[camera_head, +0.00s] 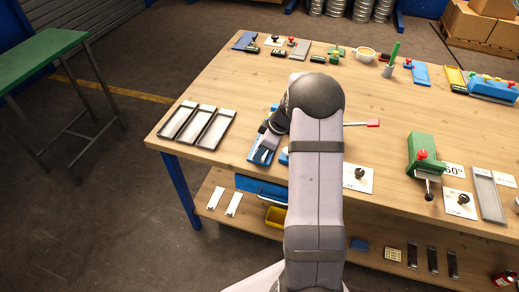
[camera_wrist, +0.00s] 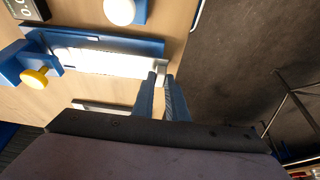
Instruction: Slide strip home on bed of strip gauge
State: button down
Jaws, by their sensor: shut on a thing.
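The strip gauge is blue; in the wrist view its long raised edge (camera_wrist: 115,42) runs along the far side of a pale metal strip (camera_wrist: 105,62). The strip lies along the gauge's bed. A blue block with a yellow knob (camera_wrist: 35,78) stands at its left end. My gripper (camera_wrist: 161,78) is shut on the strip's right end, near the table edge. In the head view my gripper (camera_head: 266,138) is at the front of the table, over a blue part of the gauge (camera_head: 262,156). My arm hides much of the gauge there, and I cannot tell whether the strip is fully seated.
Grey trays (camera_head: 198,124) lie left of the gauge. A red-tipped rod (camera_head: 372,123) and a green clamp fixture (camera_head: 424,152) are to the right. In the wrist view, a round white object (camera_wrist: 119,11) stands beyond the gauge. The table edge (camera_wrist: 190,35) is close to my gripper.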

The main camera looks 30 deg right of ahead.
jog(key=shift+w+d+f+p, duration=0.15)
jog(key=shift+w+d+p, duration=0.35)
jog(key=shift+w+d, duration=0.1)
jog(key=shift+w+d+f+p, duration=0.15)
jog(key=shift+w+d+p, duration=0.3)
jog(key=shift+w+d, duration=0.1)
jog(key=shift+w+d+f+b, duration=0.15)
jog(key=shift+w+d+b, duration=0.3)
jog(key=shift+w+d, duration=0.2)
jog(key=shift+w+d+f+b, duration=0.1)
jog(key=shift+w+d+b, duration=0.15)
jog(key=shift+b, duration=0.2)
jog(key=c, duration=1.1)
grip_release()
jog(key=shift+r+p, duration=1.4)
jog(key=shift+r, duration=2.1)
